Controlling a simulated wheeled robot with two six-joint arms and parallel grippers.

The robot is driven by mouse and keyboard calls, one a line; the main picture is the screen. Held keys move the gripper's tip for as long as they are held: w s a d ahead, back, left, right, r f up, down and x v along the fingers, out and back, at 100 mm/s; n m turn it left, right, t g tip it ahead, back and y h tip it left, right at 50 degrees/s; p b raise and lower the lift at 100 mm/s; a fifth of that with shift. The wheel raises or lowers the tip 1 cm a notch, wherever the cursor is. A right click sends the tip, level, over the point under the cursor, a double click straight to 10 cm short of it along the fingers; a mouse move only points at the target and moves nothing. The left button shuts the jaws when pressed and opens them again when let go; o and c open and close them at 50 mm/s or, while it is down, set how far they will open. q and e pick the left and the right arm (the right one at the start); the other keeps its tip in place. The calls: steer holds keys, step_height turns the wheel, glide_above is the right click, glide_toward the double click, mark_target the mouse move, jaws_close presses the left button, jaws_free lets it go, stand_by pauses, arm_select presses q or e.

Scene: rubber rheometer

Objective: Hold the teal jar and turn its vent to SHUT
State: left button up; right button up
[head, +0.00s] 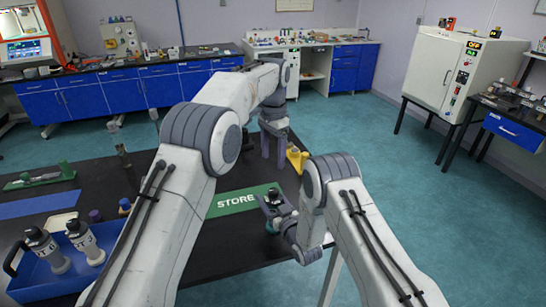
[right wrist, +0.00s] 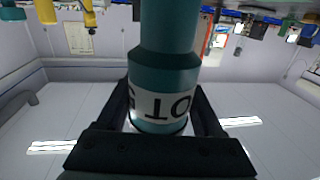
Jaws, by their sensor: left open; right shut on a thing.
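The teal jar (right wrist: 165,70) stands between the two fingers of my right gripper (right wrist: 168,118) in the right wrist view. A white band with dark letters, upside down in that view, shows on it; its vent cannot be made out. In the head view my right gripper (head: 277,207) is shut on the jar, of which a small teal part (head: 271,228) shows near the table's right edge. My left gripper (head: 274,147) is open and empty, pointing down beyond the jar, apart from it.
A green STORE mat (head: 236,201) lies left of the jar. A yellow object (head: 297,159) stands beside my left gripper.

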steer(key=o, duration=1.5)
steer(key=shift+o, duration=0.2)
